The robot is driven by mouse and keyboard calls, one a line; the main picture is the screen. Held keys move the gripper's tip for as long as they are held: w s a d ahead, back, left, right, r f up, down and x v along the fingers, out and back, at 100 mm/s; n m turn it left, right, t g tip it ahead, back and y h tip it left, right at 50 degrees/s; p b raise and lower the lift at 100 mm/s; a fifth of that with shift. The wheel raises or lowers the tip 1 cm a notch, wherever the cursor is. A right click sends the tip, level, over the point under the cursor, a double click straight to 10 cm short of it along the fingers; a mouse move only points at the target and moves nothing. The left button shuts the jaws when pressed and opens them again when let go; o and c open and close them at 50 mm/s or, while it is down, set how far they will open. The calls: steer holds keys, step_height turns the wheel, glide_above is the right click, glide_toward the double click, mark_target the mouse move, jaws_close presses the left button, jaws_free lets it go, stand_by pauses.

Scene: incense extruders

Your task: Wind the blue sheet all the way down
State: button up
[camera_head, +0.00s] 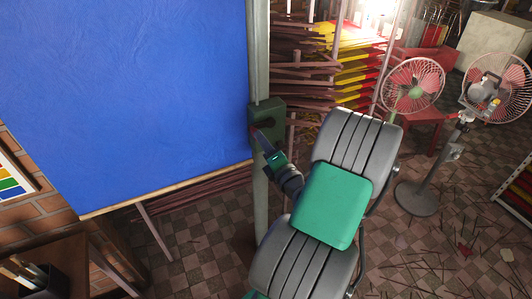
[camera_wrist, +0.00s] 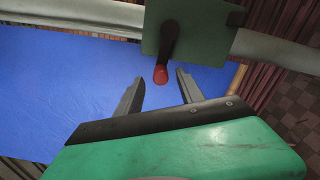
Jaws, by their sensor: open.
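The blue sheet (camera_head: 130,90) hangs at the left in the head view, with a pale wooden bar (camera_head: 165,188) along its lower edge. In the wrist view the sheet (camera_wrist: 60,85) fills the left and middle. A green winder box (camera_head: 266,115) sits on a grey-green post beside the sheet; it also shows in the wrist view (camera_wrist: 205,30). A dark crank with a red knob (camera_wrist: 160,74) points from the box toward my gripper. My gripper (camera_head: 265,138) is open close to the box. In the wrist view its fingertips (camera_wrist: 159,77) stand either side of the knob.
Stacks of brown, yellow and red incense sticks (camera_head: 340,65) stand behind the post. Fans, one on a stand (camera_head: 415,195), are at the right. A brown table with a dark container (camera_head: 42,282) is at the lower left. The checkered floor (camera_head: 440,245) has scattered sticks.

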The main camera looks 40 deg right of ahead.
steer(key=shift+b+v, duration=0.55)
steer(key=shift+v, duration=0.8)
